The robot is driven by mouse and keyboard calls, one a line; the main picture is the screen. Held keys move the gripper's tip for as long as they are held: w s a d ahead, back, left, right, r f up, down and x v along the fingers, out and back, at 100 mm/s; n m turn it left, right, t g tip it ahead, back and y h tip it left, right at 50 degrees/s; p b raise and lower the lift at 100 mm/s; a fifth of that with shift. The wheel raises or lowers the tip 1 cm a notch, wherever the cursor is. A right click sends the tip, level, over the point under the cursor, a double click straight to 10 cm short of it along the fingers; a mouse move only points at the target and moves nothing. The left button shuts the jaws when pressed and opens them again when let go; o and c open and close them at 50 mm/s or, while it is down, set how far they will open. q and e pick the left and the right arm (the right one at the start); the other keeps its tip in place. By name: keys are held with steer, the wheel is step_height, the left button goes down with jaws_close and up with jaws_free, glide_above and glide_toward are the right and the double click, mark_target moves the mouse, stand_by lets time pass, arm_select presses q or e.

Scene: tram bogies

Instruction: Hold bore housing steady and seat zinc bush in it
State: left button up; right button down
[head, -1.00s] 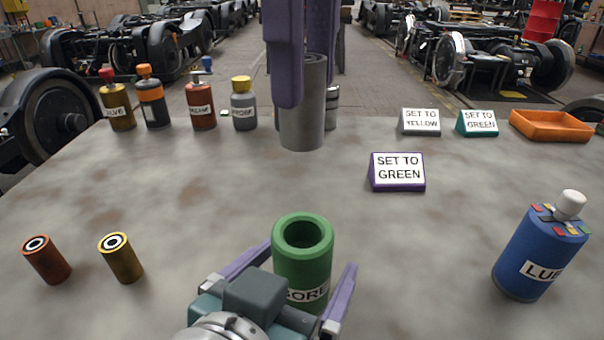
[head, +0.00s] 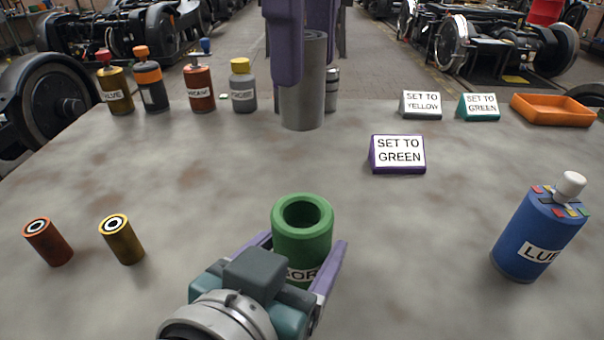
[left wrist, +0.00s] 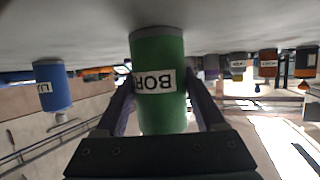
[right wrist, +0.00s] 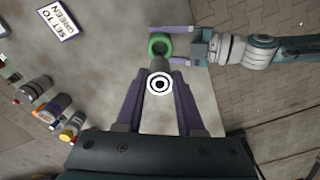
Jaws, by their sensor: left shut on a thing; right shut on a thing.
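The bore housing (head: 302,230) is a green open-topped cylinder with a partly covered label, upright on the table. My left gripper (head: 295,262) is shut around its sides from the front; the left wrist view shows the housing (left wrist: 158,105) between its fingers. The zinc bush (head: 304,100), a plain grey cylinder, is held upright by my right gripper (head: 298,55), which comes down from the top of the head view. In the right wrist view a black-and-white ringed end of the bush (right wrist: 160,84) shows between the fingers, with the green housing (right wrist: 160,45) just beyond. The bush is apart from the housing.
A red bush (head: 48,242) and a yellow one (head: 121,239) stand at left. A blue lube bottle (head: 537,235) stands at right. Several bottles (head: 201,90) line the back left. A purple-edged sign (head: 398,155), two smaller signs and an orange tray (head: 552,110) are at back right.

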step_height(320, 180, down, 12)
steer(key=shift+r, duration=0.1)
stand_by(0.4)
steer(key=c, duration=0.5)
jaws_free()
step_height(320, 180, up, 12)
stand_by(0.5)
arm_select(q)
steer(key=o, duration=1.5)
